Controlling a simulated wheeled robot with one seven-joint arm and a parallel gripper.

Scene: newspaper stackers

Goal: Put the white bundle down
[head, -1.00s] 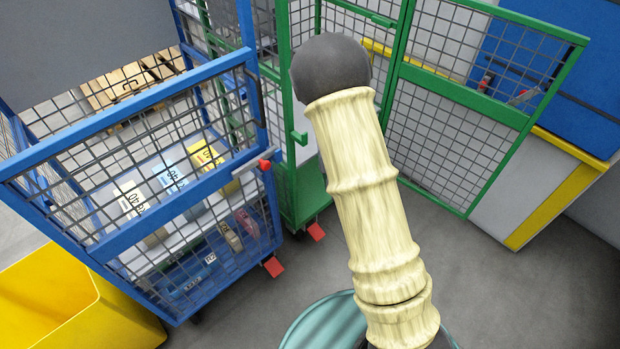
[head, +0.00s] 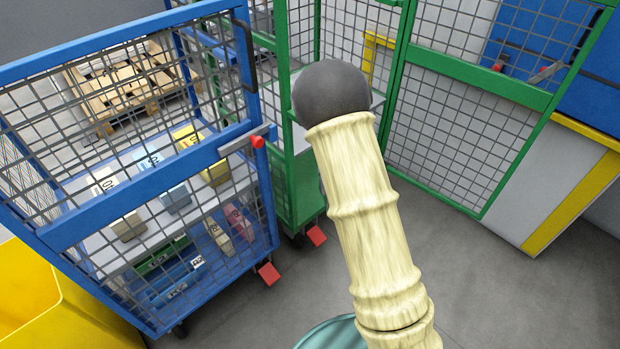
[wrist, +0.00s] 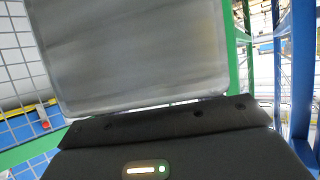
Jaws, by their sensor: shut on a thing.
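The white bundle (wrist: 140,55) shows in the wrist view as a broad, flat, pale grey face with rounded corners, filling the upper middle. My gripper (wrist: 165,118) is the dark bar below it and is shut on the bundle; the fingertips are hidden. In the head view my own pale, ringed arm with its dark round end stands in front, and neither the gripper nor the held bundle can be made out there.
A blue mesh cart (head: 140,192) at left holds several coloured bundles on two levels. A green mesh cage (head: 470,95) stands behind my arm. A yellow bin (head: 30,300) is at lower left, a pallet (head: 125,85) beyond the cart. The grey floor (head: 480,290) at right is clear.

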